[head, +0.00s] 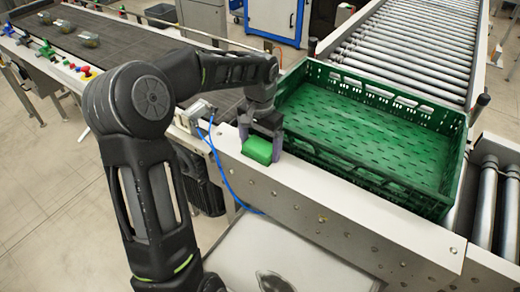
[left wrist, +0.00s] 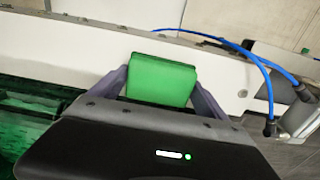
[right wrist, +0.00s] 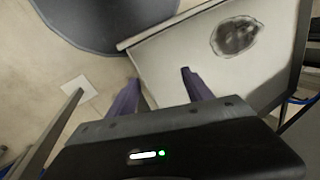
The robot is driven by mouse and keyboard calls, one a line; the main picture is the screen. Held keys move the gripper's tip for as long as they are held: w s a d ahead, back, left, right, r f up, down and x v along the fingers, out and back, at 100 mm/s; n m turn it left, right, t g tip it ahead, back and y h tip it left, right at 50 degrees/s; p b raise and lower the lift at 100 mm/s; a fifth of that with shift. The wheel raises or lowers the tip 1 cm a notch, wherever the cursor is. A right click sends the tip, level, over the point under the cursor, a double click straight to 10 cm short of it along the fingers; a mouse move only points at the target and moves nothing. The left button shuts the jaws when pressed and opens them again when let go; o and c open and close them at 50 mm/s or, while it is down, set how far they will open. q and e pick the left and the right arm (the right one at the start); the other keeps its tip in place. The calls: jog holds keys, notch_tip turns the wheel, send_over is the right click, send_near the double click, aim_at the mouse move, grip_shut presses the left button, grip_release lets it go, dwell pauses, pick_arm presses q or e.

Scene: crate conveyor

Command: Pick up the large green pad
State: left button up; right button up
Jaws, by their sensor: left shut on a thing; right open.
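The large green pad (head: 257,150) is a bright green block at the white rail beside the crate. My left gripper (head: 262,140) is shut on it, with one finger on each side. In the left wrist view the green pad (left wrist: 161,80) sits between the two purple-grey fingers (left wrist: 160,90), over the white rail. I cannot tell whether the pad still touches the rail. My right gripper (right wrist: 157,85) is open and empty in the right wrist view, above the floor and a pale panel; it does not show in the head view.
A green crate (head: 385,173) that looks empty stands right of my left gripper. A roller conveyor (head: 415,45) lies behind it. A dark belt (head: 110,40) at back left carries small items. A blue cable (head: 220,165) and a small sensor bracket are close left of the gripper.

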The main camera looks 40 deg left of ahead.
aim_at(260, 145)
pick_arm(q)
jog(key=c, duration=0.5)
notch_tip(260, 145, up, 9)
jog(key=p, duration=0.6)
jog(key=shift+r, duration=0.5)
pick_arm(e)
jog(key=v, duration=0.2)
jog(key=a+v, duration=0.1)
jog(key=v, duration=0.2)
jog(key=shift+s+r, duration=0.1)
jog(key=shift+r, duration=0.3)
